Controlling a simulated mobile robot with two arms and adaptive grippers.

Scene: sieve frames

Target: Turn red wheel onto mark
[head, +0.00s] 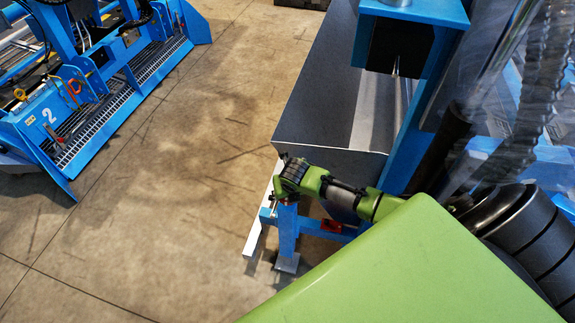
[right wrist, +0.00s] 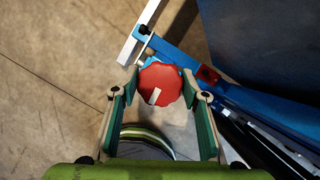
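The red wheel (right wrist: 162,78) shows in the right wrist view. It is round with a scalloped rim, and a short white stripe (right wrist: 154,97) runs from near its middle toward its lower edge. My right gripper (right wrist: 160,74) has its two fingers apart, one on each side of the wheel, with the tips close to its rim. I cannot tell whether they touch it. In the head view my right gripper (head: 284,188) is at the top of a blue post (head: 287,235), and the wheel is not clearly visible there. I cannot make out a separate target mark. My left gripper is not in view.
A blue beam (right wrist: 260,115) with a small red part (right wrist: 207,75) runs beside the wheel. A large dark grey panel (head: 310,100) stands behind the gripper. A blue machine (head: 75,110) numbered 2 stands at the upper left. The concrete floor (head: 190,150) between is clear.

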